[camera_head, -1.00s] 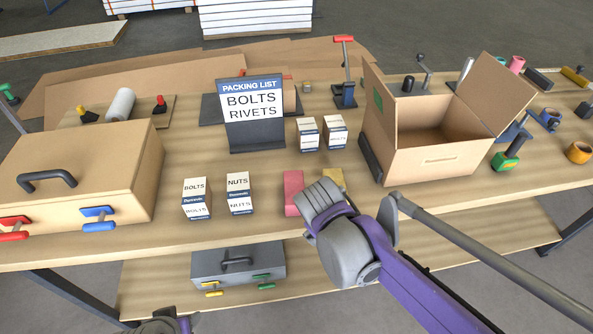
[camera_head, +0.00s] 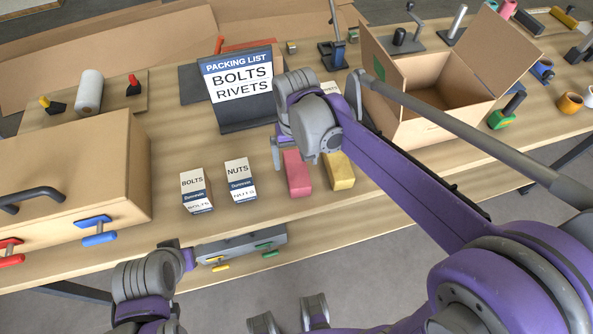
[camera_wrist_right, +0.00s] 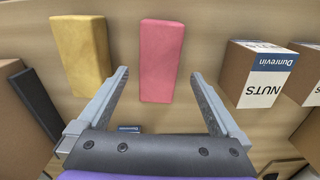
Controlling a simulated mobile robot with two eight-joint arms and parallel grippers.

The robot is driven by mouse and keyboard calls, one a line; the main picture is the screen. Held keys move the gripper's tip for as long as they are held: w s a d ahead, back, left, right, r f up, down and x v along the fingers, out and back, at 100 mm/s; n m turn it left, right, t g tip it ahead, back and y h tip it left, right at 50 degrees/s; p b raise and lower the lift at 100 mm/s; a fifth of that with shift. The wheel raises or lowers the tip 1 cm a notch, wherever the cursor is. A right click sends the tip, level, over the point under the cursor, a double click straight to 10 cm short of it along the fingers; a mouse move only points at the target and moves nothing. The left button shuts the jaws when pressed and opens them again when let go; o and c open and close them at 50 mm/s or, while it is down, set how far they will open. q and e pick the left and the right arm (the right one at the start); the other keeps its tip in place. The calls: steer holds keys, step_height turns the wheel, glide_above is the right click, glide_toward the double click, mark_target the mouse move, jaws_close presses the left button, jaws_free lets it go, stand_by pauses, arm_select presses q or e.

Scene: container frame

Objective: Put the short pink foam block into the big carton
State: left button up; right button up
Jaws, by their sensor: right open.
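The pink foam block (camera_head: 297,175) lies on the table beside a yellow foam block (camera_head: 341,172); both also show in the wrist view, pink (camera_wrist_right: 162,50) and yellow (camera_wrist_right: 82,55). My right gripper (camera_head: 281,153) is over the pink block's far end in the head view. In the wrist view its open, empty fingers (camera_wrist_right: 160,78) lie on either side of the pink block's near part; I cannot tell the height between them. The big carton (camera_head: 430,128) stands open to the right, partly hidden by my right arm. My left arm is at lower left; its gripper (camera_head: 178,252) is unclear.
A bolts box (camera_head: 196,192) and a nuts box (camera_head: 240,181) stand left of the blocks. The packing list sign (camera_head: 238,85) stands behind. A closed case (camera_head: 75,170) is at left.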

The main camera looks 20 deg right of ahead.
mark_target(297, 168)
steer(key=shift+d+f, duration=0.1)
steer(key=shift+f, duration=2.6)
steer(key=c, duration=1.5)
steer(key=shift+r, duration=0.15)
